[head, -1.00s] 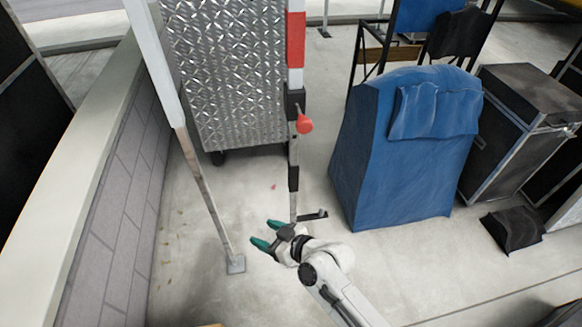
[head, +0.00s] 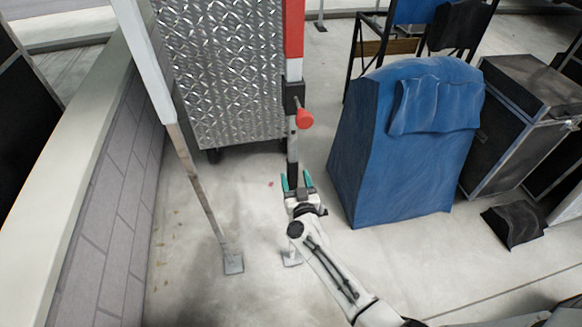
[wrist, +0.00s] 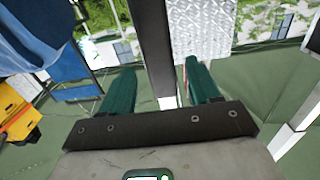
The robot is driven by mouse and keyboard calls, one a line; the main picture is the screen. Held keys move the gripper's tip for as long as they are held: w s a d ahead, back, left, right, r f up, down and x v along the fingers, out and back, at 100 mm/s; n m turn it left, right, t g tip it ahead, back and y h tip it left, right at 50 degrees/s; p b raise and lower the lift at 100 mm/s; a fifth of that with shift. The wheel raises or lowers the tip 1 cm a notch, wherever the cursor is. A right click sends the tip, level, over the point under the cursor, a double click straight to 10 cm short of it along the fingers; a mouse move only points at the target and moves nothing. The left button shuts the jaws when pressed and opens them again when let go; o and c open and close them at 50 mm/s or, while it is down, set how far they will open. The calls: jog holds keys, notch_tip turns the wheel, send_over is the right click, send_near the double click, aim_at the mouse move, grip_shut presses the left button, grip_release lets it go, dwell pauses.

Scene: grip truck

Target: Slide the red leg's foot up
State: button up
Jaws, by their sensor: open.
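The red leg (head: 294,30) stands upright in front of the metal-patterned case, with a black collar (head: 293,95) and a red knob (head: 304,119). Below them is its narrower grey tube with a black band (head: 292,172). Its flat foot plate (head: 292,258) is on the floor, partly hidden by my arm. My gripper (head: 297,178) is open, with teal fingers either side of the lower tube near the black band. In the wrist view the dark tube (wrist: 152,40) runs between the fingers, with gaps visible on both sides.
A white-topped leg (head: 150,60) with a floor plate (head: 233,263) stands left, beside a low block wall (head: 100,190). The patterned case (head: 220,80) is behind. A blue-covered object (head: 400,150) and black cases (head: 520,120) stand right.

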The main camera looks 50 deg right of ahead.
jog(key=b+x, duration=0.1)
jog(key=x, duration=0.5)
jog(key=shift+b, duration=0.3)
grip_shut()
